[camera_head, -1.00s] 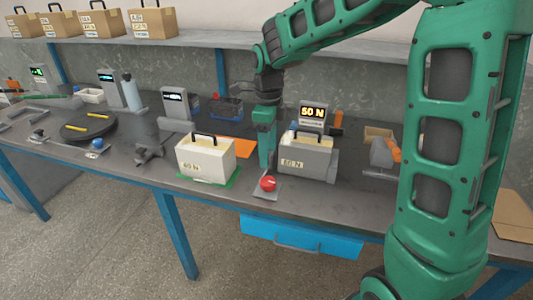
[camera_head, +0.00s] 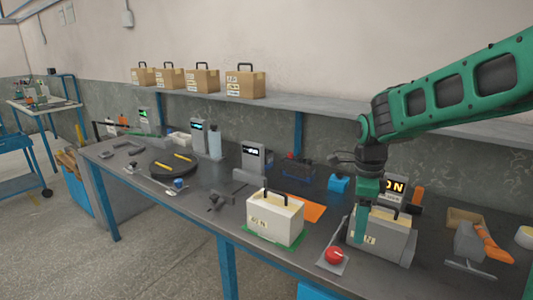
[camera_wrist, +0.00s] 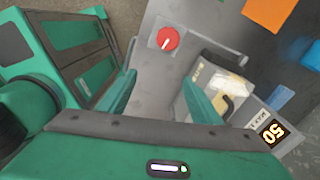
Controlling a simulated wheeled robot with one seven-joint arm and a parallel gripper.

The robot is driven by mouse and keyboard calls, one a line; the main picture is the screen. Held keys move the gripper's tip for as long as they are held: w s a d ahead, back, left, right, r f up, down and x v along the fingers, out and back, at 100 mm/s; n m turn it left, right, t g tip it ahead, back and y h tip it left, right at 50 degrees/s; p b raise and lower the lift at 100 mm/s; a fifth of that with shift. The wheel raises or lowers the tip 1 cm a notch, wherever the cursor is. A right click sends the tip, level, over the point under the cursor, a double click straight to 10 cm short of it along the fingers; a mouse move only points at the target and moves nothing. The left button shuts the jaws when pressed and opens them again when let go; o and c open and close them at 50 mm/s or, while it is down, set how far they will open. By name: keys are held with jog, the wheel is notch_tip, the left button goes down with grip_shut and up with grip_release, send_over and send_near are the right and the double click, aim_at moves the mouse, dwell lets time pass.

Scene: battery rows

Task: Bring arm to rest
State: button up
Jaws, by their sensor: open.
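My green arm reaches in from the right in the head view. My gripper (camera_head: 362,222) points down over the workbench (camera_head: 225,209), in front of a grey-and-cream battery box (camera_head: 387,243) on a grey stand. In the wrist view the two green fingers of my gripper (camera_wrist: 160,98) are apart, with nothing between them. The battery box (camera_wrist: 222,85) shows beyond the right finger there. Whether the gripper touches it I cannot tell.
A lit display (camera_head: 393,187) stands behind. Several brown boxes (camera_head: 246,82) stand on the shelf.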

jog(key=s+d+r+n, duration=0.2)
jog(key=s+d+n, duration=0.8)
jog(key=s, duration=0.5)
jog(key=s+d+f+n, duration=0.1)
jog(key=s+d+n, duration=0.1)
jog(key=s, duration=0.4)
jog(key=s+d+f+n, duration=0.1)
jog(key=s+d+n, duration=0.1)
jog(key=s+n, duration=0.2)
jog(key=s, duration=0.2)
jog(key=shift+s+f+y, duration=0.2)
jog(key=shift+s+y, duration=0.1)
jog(key=shift+w+f, duration=0.25)
jog(key=shift+w, duration=0.45)
